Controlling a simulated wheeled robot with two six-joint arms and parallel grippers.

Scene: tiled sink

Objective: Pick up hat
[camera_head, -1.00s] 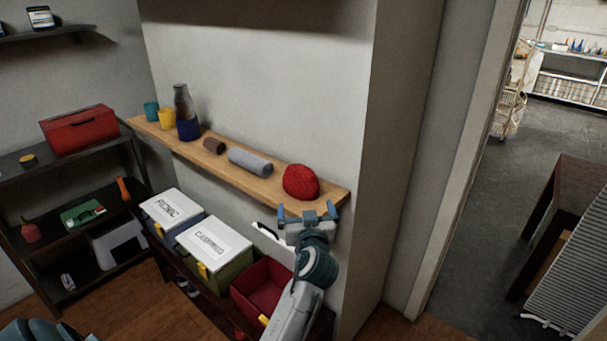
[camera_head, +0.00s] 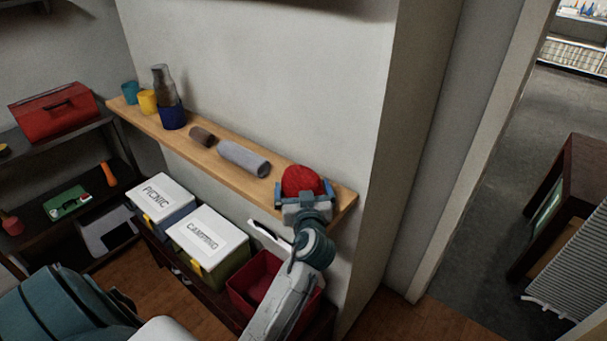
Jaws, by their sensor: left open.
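The red knitted hat (camera_head: 299,176) sits near the right end of the wooden wall shelf (camera_head: 232,176). My left gripper (camera_head: 303,190) is open in front of it, with one finger at each side of the hat's lower part. The gripper's body hides the hat's lower front. I cannot tell whether the fingers touch it. My right gripper is not in view.
Below are a picnic box (camera_head: 160,197), a camping box (camera_head: 207,237) and a red bin (camera_head: 245,283). The wall is close behind.

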